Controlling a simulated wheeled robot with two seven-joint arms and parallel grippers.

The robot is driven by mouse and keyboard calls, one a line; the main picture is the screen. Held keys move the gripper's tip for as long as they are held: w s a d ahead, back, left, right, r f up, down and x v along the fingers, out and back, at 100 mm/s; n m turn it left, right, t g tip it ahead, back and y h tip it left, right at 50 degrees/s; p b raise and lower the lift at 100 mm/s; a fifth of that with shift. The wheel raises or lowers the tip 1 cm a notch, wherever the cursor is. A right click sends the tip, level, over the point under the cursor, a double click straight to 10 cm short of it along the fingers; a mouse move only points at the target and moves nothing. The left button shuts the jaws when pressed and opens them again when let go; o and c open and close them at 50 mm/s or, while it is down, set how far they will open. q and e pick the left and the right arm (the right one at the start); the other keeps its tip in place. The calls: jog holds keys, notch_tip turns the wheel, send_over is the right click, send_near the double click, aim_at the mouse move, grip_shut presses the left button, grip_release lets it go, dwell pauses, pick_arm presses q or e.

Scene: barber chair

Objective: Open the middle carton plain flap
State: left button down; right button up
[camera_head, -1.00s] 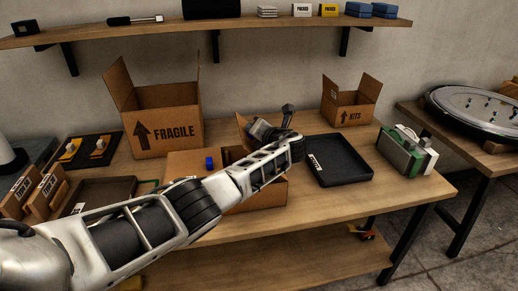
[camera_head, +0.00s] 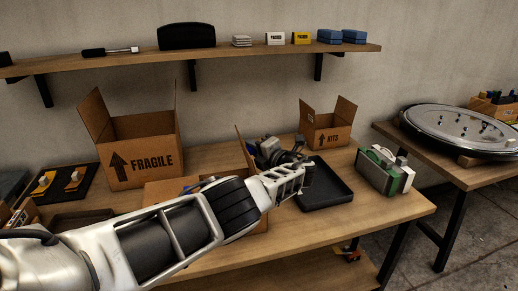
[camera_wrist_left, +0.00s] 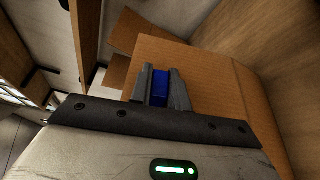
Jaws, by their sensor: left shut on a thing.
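The middle carton (camera_head: 160,190) is a low brown box on the bench between the FRAGILE and KITS cartons. My left arm covers much of it. One brown flap (camera_head: 244,146) stands raised at the carton, while the left part of the top looks flat. A blue tab (camera_head: 190,186) shows partly behind my arm on that flat part. My left gripper (camera_head: 268,148) is by the raised flap. In the left wrist view its fingers (camera_wrist_left: 162,88) are shut on another blue tab (camera_wrist_left: 160,92), against brown board (camera_wrist_left: 205,75). My right gripper is not in view.
The FRAGILE carton (camera_head: 140,155) stands open behind left, the KITS carton (camera_head: 326,132) behind right. A black tray (camera_head: 325,190) lies right of my gripper, and a green-and-white case (camera_head: 384,172) stands farther right. A wall shelf (camera_head: 220,58) runs above.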

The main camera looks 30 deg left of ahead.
pick_arm(q)
jog(key=c, duration=1.3)
grip_release()
jog(key=shift+d+r+p, duration=0.15)
jog(key=shift+d+p, duration=0.1)
jog(key=shift+p, duration=0.05)
jog(key=p+v, duration=0.4)
jog(key=v, duration=1.1)
jog(key=shift+s+d, duration=0.1)
jog(key=shift+d, duration=0.2)
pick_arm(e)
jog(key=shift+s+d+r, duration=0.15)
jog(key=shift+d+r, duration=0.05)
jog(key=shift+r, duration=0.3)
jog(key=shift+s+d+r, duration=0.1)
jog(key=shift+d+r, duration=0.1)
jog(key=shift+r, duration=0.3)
